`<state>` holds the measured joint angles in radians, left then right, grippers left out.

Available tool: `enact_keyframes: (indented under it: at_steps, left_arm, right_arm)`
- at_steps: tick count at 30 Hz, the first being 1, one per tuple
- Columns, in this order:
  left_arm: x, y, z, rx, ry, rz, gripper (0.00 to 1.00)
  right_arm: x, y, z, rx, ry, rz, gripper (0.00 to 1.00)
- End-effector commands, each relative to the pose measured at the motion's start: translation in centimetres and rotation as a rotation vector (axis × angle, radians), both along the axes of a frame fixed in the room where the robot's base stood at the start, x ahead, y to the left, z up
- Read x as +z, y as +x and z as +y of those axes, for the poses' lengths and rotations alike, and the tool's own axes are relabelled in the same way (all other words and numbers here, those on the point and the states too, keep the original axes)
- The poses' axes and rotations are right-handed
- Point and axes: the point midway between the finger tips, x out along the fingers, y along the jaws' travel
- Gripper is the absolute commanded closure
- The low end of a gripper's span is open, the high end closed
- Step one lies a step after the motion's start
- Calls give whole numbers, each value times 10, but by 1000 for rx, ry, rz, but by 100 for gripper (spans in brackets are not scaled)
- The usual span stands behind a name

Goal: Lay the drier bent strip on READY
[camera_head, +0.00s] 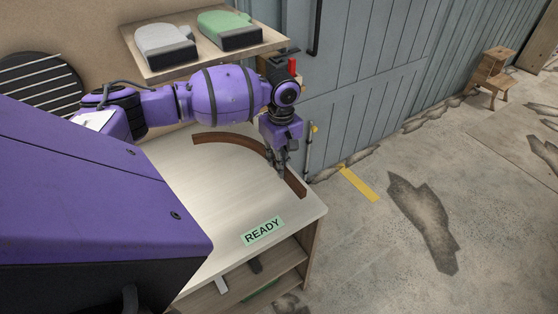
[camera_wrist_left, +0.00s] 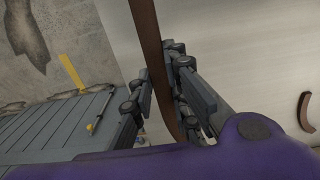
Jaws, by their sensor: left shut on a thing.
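A brown bent strip (camera_head: 232,138) curves along the back and right of the pale bench top. Its near end lies close to the bench's right edge. My left gripper (camera_head: 282,168) is over the strip's right part and hides a piece of it. In the left wrist view the strip (camera_wrist_left: 151,45) runs between the two fingers, which are shut on it. I cannot tell whether the strip is touching the bench. The green READY label (camera_head: 262,231) lies at the bench's front, bare. My right gripper is not in view.
A short curved brown piece (camera_wrist_left: 305,112) shows at the right of the left wrist view; I cannot tell whether it is separate. A raised shelf (camera_head: 200,61) at the back holds a white-grey block (camera_head: 165,45) and a green one (camera_head: 229,29). The bench middle is clear.

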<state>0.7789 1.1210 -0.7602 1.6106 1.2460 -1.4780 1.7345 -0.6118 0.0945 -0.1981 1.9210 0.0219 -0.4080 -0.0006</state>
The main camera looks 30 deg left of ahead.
Motion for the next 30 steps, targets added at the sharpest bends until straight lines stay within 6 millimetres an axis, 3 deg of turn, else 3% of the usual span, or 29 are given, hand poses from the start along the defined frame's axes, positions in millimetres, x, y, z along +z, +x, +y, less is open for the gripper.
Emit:
enact_keyframes:
  at_steps: [18,30]
  left_arm:
    - [-70,0,-1,-1,-1,-2,100]
    - [-90,2,0,-1,0,-6,100]
  right_arm:
    - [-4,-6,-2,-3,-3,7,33]
    - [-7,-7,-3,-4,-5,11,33]
